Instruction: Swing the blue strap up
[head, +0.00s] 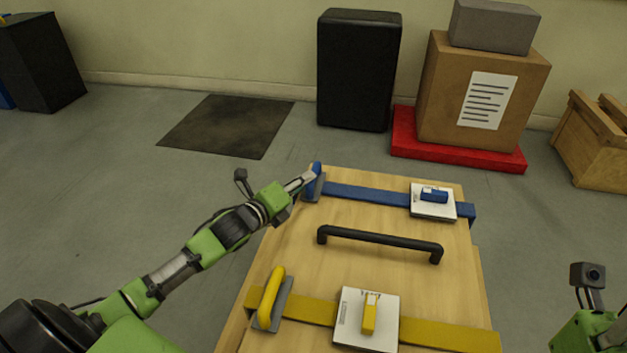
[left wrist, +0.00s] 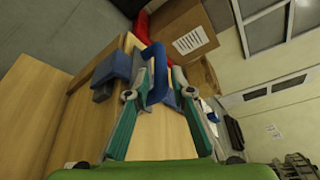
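The blue strap (head: 365,194) lies across the far part of a wooden box top (head: 375,270). An upright blue handle (head: 316,181) with a grey plate stands at the strap's left end. My left gripper (head: 303,182) reaches it from the left. In the left wrist view, the fingers of the left gripper (left wrist: 160,78) close in on both sides of the blue handle (left wrist: 155,60). A white plate (head: 420,209) with a blue knob (head: 434,194) sits on the strap toward its right end. Of my right arm only a wrist part shows at the lower right; its fingers are outside the picture.
A black bar handle (head: 380,240) stands up mid-lid. Nearer is a yellow strap (head: 425,332) with a yellow handle (head: 271,298) and a white plate (head: 352,330). Behind are a black cabinet (head: 357,70) and a cardboard box (head: 455,85) on a red base.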

